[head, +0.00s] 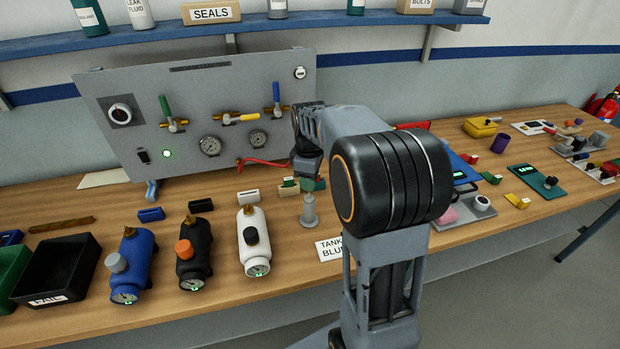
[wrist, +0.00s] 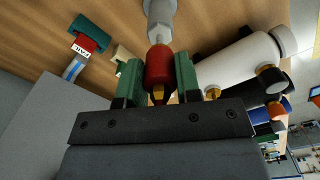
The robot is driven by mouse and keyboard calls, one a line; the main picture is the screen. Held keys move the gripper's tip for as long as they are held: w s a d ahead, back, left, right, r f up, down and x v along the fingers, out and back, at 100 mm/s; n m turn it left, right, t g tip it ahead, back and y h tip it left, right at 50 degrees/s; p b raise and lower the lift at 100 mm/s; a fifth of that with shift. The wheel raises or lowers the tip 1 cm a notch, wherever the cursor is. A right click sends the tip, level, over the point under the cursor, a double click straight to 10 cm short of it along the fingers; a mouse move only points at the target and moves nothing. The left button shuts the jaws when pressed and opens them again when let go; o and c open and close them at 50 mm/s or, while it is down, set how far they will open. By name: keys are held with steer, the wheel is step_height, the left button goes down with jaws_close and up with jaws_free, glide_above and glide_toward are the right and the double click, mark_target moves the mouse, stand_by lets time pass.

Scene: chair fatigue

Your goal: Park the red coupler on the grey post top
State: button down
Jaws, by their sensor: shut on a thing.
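The red coupler (wrist: 158,68) shows in the wrist view between the green finger pads of my gripper (wrist: 158,82), which is shut on it. Its brass end points toward the gripper body. The grey post (wrist: 160,16) lies in line with the coupler's far end, and they look touching or very close; I cannot tell which. In the head view the grey post (head: 309,211) stands upright on the bench, directly below my gripper (head: 310,184). The coupler is hidden there by the gripper.
Blue (head: 130,263), black (head: 194,252) and white (head: 253,241) tanks lie left of the post. A paper sign (head: 329,249) lies in front.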

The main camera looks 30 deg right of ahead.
steer(key=shift+f+b, duration=0.95)
steer(key=shift+f, duration=0.6)
stand_by(0.4)
steer(key=c, duration=0.7)
jaws_free()
steer(key=shift+c, duration=0.2)
step_height(320, 180, up, 14)
steer(key=shift+f, duration=0.1)
